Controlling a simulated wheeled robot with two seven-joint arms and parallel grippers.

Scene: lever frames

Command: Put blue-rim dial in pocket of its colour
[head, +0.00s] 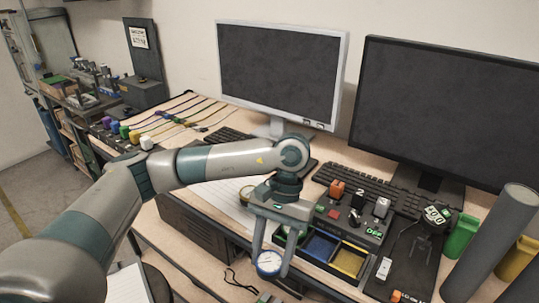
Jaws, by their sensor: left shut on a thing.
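My left gripper (270,264) is shut on the blue-rim dial (269,262), a small round gauge with a white face. It holds the dial in the air in front of the pocket tray, near the table's front edge. The tray has a blue pocket (321,246), a yellow pocket (348,261) and a green pocket at its left end, which is partly hidden by the gripper. The blue pocket looks empty and lies up and to the right of the held dial. My right gripper is not in view.
Keyboards and two monitors (281,72) are further back. Green (462,236) and yellow containers stand at the right.

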